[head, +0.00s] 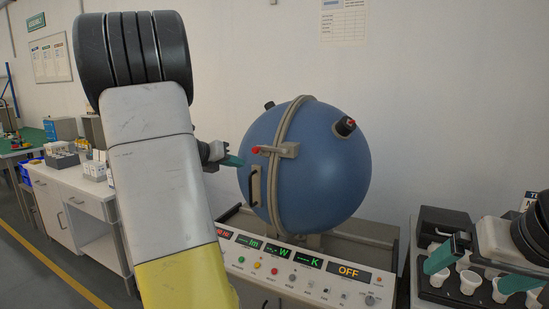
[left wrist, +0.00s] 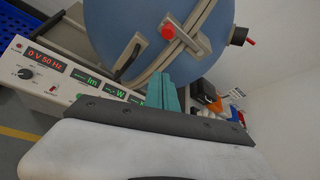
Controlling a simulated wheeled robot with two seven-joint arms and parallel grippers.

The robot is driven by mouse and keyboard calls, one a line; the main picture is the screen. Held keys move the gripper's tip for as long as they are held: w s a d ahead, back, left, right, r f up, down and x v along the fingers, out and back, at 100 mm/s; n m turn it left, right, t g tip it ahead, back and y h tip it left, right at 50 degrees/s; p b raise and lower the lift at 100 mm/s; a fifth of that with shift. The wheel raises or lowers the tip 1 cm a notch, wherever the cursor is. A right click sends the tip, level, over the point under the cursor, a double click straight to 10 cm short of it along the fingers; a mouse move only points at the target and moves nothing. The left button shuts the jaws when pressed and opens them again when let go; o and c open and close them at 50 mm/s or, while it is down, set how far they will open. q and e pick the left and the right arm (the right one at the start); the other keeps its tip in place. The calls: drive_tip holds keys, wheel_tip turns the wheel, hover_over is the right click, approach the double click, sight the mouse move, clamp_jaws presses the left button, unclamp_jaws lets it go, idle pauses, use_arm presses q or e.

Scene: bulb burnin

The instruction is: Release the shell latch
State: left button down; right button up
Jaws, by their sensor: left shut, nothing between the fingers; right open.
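The blue sphere shell (head: 335,190) stands on the bench, with a beige band around its seam. The shell latch (head: 285,150) lies across the band on the front, with a red knob (head: 256,150) at its left end. The latch also shows in the left wrist view (left wrist: 185,38). A dark handle (head: 255,186) is below the knob. My left gripper (head: 238,161) has its teal fingers shut and empty, just left of the knob and apparently apart from it. The fingers show in the left wrist view (left wrist: 162,92). My right gripper (head: 480,270) is open at the far right.
A control panel (head: 290,277) with lit displays, buttons and an "OFF" readout is below the sphere. A dark tray (head: 440,292) with several white cups is under my right gripper. A black-and-red fitting (head: 344,126) sticks out at the sphere's upper right.

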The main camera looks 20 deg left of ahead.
use_arm(q)
drive_tip(key=x, duration=1)
drive_tip(key=r, duration=0.1)
drive_tip(key=a+r, duration=0.1)
drive_tip(key=r, duration=0.1)
drive_tip(key=shift+w+a+r, duration=0.25)
drive_tip(key=shift+w+a, duration=0.1)
drive_tip(key=shift+r, duration=0.1)
